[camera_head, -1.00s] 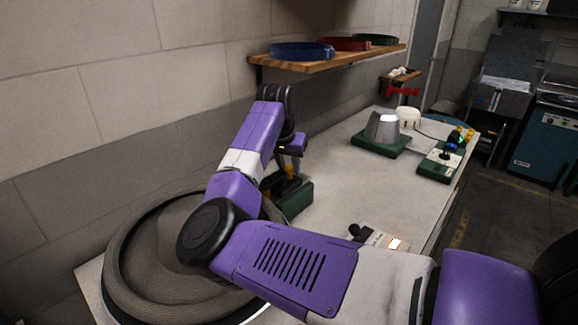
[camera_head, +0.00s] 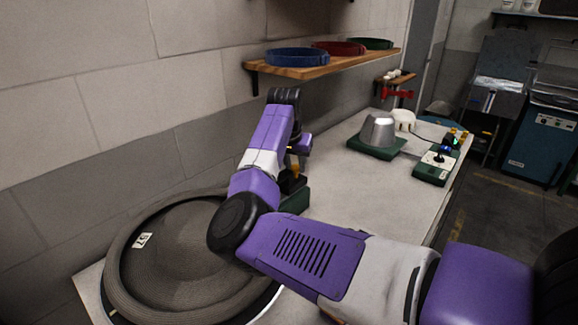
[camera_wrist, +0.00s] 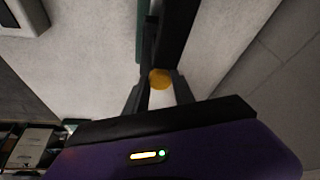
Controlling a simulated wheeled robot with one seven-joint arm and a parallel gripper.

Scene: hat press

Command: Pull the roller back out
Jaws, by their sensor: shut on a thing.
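My gripper (camera_wrist: 160,92) is shut on an orange-yellow knob (camera_wrist: 160,77), which seems to be the roller's handle. A dark bar (camera_wrist: 178,30) runs from behind the knob toward the top of the wrist view, beside a green edge. In the head view, my gripper (camera_head: 297,152) is above a dark part (camera_head: 291,184) on a green block (camera_head: 296,201), with a bit of yellow just below the fingers. My forearm hides much of that block, and I cannot make out the roller itself.
The wall shelf (camera_head: 330,66) with blue, red and green bands is behind and above my gripper. A metal cone on a green base (camera_head: 376,147) and a green control box (camera_head: 436,167) stand farther along the table. The tabletop (camera_head: 360,195) between is clear.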

